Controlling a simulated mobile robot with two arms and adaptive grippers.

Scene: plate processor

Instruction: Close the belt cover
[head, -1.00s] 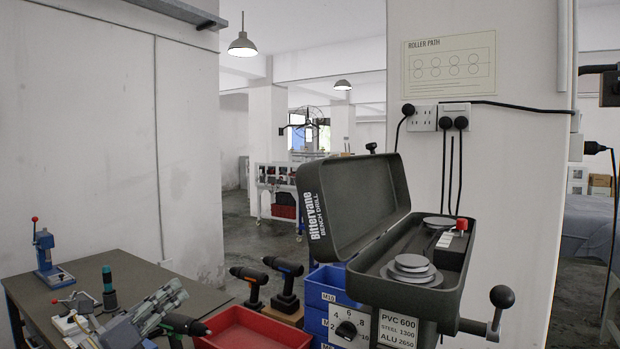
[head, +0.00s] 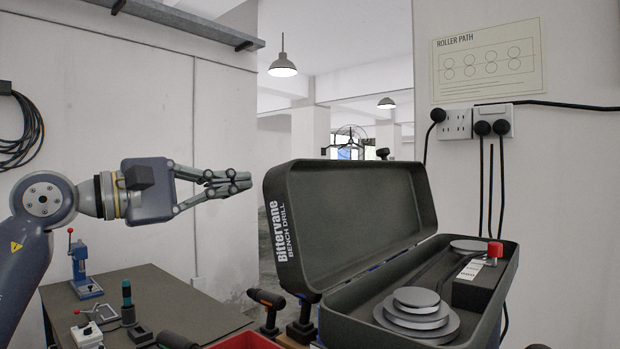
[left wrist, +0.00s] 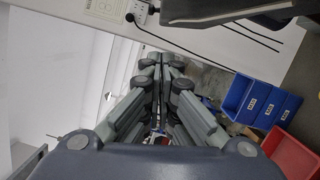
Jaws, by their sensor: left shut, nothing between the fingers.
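The belt cover (head: 345,217) is a dark grey-green lid marked "Bittervane BENCH DRILL". It stands open, tipped up on the left side of the drill's belt housing (head: 365,325). Inside the housing are stepped pulleys (head: 418,312) and a red knob (head: 495,250). My left gripper (head: 248,181) is shut and empty, in the air just left of the cover's upper left corner, apparently not touching it. The left wrist view shows the shut fingers (left wrist: 163,62), with a dark part of the drill (left wrist: 225,12) at its top. My right gripper is not in view.
A workbench (head: 165,295) at lower left carries a blue press (head: 82,265) and hand tools. Cordless drills (head: 268,308) stand by a red bin (head: 245,341). Blue bins (left wrist: 262,103) show in the left wrist view. A wall with sockets (head: 457,124) and hanging cables is behind the drill.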

